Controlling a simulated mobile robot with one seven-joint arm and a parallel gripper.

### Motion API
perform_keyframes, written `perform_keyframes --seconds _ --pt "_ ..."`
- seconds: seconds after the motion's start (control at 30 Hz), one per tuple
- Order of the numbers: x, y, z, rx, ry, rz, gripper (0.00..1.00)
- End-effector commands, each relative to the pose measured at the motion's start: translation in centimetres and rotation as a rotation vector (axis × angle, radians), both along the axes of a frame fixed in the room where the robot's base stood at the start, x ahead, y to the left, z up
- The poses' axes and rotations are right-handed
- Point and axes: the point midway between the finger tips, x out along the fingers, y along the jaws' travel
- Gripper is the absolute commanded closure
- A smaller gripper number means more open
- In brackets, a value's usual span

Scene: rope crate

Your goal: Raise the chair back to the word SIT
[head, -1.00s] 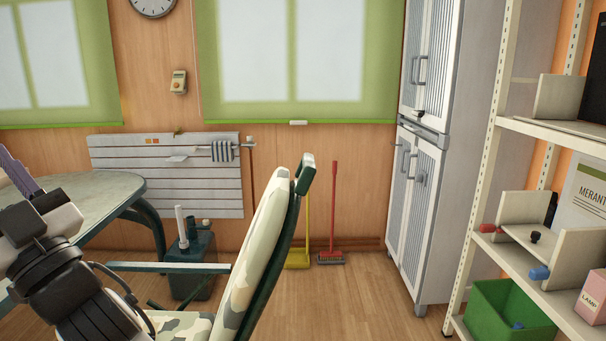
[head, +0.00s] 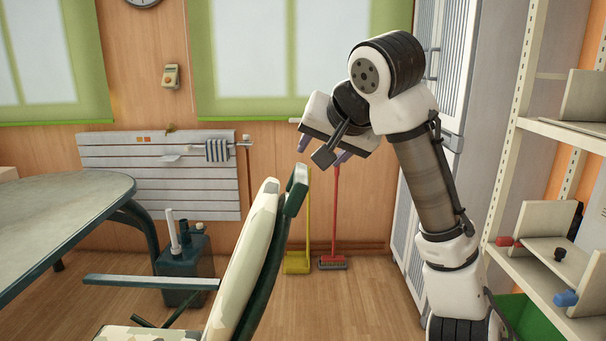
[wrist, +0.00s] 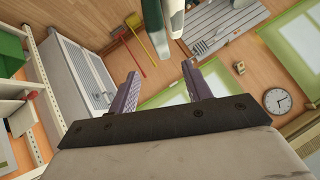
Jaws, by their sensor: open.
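The chair has a camouflage-patterned back (head: 241,262) with a dark green frame, leaning to the right in the head view. Its green-capped top edge (head: 296,188) is just below my gripper (head: 322,152). My gripper is open and empty, with purple fingers pointing down and to the left. In the wrist view the top of the chair back (wrist: 165,18) shows at the upper middle, beyond the spread fingers (wrist: 160,82) and apart from them. The word SIT cannot be seen in either view. The chair's seat is mostly cut off at the bottom.
A green-grey table (head: 60,225) stands at left, with a dark green canister (head: 184,255) beside it. A yellow dustpan (head: 298,258) and a red broom (head: 334,225) lean at the wall. Shelves (head: 520,130) stand close at right.

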Motion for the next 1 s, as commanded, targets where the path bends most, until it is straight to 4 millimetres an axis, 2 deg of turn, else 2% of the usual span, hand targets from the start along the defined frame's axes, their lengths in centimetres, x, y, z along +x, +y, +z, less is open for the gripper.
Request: perform_keyframes --seconds 0.4,0.6,0.8,1.0 --pt "5.9 2.3 -5.4 0.0 0.0 0.002 0.51" --pt "8.2 3.2 -7.4 0.001 -0.002 0.002 0.51" --pt "9.2 3.6 -8.4 0.0 -0.003 0.003 0.51" --pt "9.3 3.7 -8.6 0.0 -0.003 0.003 0.51"
